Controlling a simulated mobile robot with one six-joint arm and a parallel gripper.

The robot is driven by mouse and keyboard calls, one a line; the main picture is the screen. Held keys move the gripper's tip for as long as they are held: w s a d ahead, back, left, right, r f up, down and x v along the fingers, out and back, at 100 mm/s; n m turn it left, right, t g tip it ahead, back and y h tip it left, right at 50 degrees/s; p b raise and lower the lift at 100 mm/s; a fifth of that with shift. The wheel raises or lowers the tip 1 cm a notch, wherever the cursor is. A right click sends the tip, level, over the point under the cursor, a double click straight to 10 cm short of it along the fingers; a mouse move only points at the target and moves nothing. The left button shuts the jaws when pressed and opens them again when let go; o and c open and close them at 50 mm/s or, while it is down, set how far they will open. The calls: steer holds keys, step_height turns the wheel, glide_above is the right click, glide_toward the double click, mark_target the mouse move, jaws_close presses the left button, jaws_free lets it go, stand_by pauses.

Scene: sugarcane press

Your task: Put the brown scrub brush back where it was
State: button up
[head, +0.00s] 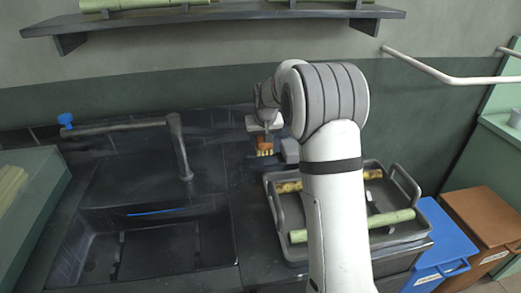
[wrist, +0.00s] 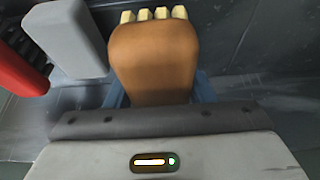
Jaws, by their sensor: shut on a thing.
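The brown scrub brush (head: 264,143) is in my gripper (head: 266,134), which is shut on it above the dark counter by the back wall. In the wrist view the brush (wrist: 153,60) shows its rounded brown back, with pale bristle tufts along the far edge. The gripper's blue-grey fingers (wrist: 155,92) show on both sides of the brush. A grey block (wrist: 70,36) stands just left of the brush in the wrist view; it also shows right of the brush in the head view (head: 290,150). I cannot tell whether the brush touches the counter.
A red object with dark bristles (wrist: 20,75) lies beside the grey block. A sink (head: 150,255) with a tap (head: 178,145) is on the left. A grey tray (head: 277,215) with cane pieces sits right of it. Blue (head: 440,245) and brown (head: 485,225) bins stand at the right.

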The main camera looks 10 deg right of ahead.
step_height(320, 180, down, 4)
steer(key=shift+f, duration=0.2)
steer(key=shift+f+b, duration=0.5)
steer(key=shift+f, duration=0.05)
steer(key=o, duration=0.9)
steer(key=shift+o, duration=0.2)
